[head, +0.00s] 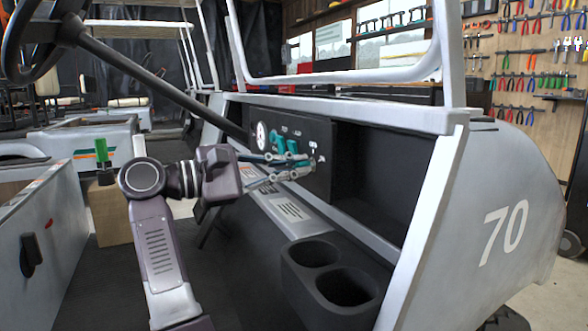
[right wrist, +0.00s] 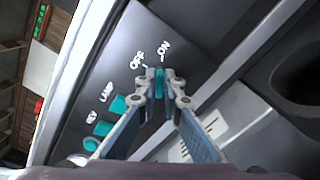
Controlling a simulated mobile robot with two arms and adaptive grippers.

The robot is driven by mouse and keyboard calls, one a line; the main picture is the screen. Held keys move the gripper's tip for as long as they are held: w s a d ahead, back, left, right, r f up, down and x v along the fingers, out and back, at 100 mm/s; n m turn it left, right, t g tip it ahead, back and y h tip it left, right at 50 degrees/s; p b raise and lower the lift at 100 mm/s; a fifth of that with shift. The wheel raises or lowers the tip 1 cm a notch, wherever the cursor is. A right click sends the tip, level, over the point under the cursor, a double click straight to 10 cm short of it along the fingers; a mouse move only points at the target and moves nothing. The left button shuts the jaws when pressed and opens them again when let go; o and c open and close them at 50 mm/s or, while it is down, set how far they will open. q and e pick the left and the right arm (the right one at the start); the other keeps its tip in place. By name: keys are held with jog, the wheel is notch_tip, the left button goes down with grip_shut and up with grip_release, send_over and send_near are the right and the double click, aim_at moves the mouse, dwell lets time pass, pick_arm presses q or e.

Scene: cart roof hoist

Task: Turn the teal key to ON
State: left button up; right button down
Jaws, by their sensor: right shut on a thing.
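The teal key (right wrist: 159,84) sits on the dark dash panel (head: 263,118). In the right wrist view it stands between the fingertips of my right gripper (right wrist: 159,92), which is shut on it. Its upper end lies just below the white ON label (right wrist: 165,47), with the OFF label (right wrist: 138,60) to its left. The fingers partly hide the key, so its exact angle is hard to tell. In the head view my right gripper (head: 309,166) reaches the panel from the left, and its fingers largely cover the key. My left gripper is not in view.
Other teal controls (right wrist: 118,105) stand close beside the fingers. The steering column (head: 160,85) slopes above my arm. An open dash recess (head: 375,180) lies right of the panel, and a cup holder (head: 335,280) sits below.

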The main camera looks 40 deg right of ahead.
jog(key=shift+f+m, duration=0.1)
jog(key=shift+m, duration=0.4)
jog(key=c, duration=2.1)
grip_release()
jog(key=v, duration=1.2)
jog(key=shift+a, duration=0.1)
